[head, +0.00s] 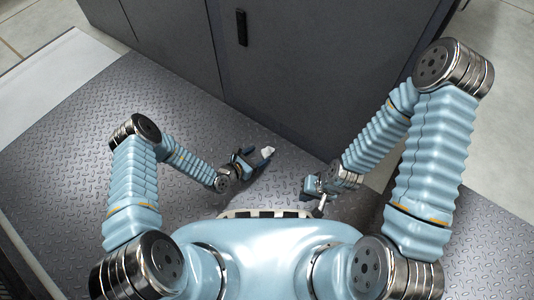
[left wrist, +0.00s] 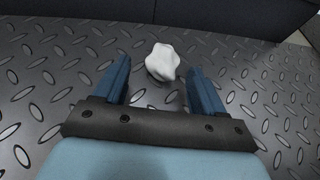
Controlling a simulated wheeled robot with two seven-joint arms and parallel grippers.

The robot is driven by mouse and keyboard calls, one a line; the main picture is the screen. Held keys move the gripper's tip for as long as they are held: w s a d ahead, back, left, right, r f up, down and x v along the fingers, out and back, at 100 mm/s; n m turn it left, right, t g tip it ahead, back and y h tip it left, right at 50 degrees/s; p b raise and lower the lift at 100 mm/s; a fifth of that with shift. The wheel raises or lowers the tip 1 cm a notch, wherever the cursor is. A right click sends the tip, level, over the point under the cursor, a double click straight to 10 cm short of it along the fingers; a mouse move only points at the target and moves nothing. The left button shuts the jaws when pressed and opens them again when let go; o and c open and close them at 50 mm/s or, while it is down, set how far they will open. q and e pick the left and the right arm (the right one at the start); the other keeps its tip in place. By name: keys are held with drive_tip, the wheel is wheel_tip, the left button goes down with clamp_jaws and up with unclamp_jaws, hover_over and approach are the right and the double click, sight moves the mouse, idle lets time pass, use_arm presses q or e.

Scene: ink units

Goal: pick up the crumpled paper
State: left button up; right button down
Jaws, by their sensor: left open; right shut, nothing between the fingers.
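The crumpled paper (left wrist: 162,62) is a small white lump on the dark diamond-plate floor. My right gripper (head: 318,206) is shut and empty, low at the right of centre, apart from the paper.
A dark grey cabinet (head: 305,75) with a black handle (head: 241,27) stands just behind the paper. The diamond-plate floor (head: 90,150) is clear to the left. A pale panel (head: 50,80) lies at the upper left.

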sight(264, 152)
use_arm(q)
drive_tip(key=b+x, duration=0.2)
drive_tip(key=x, duration=0.3)
drive_tip(key=shift+w+d+f, duration=0.1)
drive_tip(key=shift+w+f, duration=0.05)
drive_tip(key=shift+f, duration=0.05)
drive_tip(key=shift+w+d, duration=0.2)
drive_tip(key=shift+w, duration=0.05)
drive_tip(key=shift+c, duration=0.4)
drive_tip(key=c, duration=1)
drive_tip(key=shift+c, duration=0.4)
